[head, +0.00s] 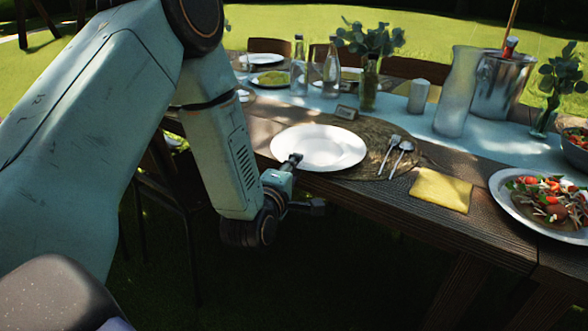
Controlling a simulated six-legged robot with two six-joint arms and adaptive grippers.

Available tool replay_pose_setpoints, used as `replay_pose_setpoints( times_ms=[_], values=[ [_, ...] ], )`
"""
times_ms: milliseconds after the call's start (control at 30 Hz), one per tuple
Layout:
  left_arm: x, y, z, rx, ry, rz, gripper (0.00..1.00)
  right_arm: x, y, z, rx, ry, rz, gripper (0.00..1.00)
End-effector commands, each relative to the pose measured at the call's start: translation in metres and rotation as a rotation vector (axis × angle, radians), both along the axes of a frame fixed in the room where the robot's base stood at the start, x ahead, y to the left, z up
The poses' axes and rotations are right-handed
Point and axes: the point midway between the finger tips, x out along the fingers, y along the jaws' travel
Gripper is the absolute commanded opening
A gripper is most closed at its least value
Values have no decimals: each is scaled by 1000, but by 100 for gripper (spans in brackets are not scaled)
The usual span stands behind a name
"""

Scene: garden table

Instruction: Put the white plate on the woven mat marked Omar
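The white plate (320,148) is near the table's front edge. It looks flat and empty, and in the picture it overlaps the left part of a round woven mat (378,168). A small name card (346,112) stands behind the mat; I cannot read its lettering. My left gripper (305,184) is at the plate's front left rim with its fingers spread. One dark fingertip overlaps the rim in the picture, and the other is lower, in front of the table edge. I cannot tell whether it touches the plate. My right gripper is out of view.
A fork (389,152) and spoon (403,156) lie on the mat's right side. A yellow napkin (441,190) lies to the right, then a salad plate (515,205). Bottles, a pitcher (457,92) and a metal bucket (498,85) stand behind. A chair (180,190) is at left.

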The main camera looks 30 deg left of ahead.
Motion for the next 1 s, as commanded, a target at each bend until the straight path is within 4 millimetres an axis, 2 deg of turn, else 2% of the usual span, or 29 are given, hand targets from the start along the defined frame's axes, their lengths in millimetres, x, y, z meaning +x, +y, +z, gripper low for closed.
replay_pose_setpoints(
  times_ms=[367,800,1000],
  values=[
    [-2,0,5,0,1,0,28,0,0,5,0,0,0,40],
    [-86,-18,13,-2,5,-1,28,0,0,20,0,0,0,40],
    [-110,-23,16,-1,3,-1,28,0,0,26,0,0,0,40]
  ],
)
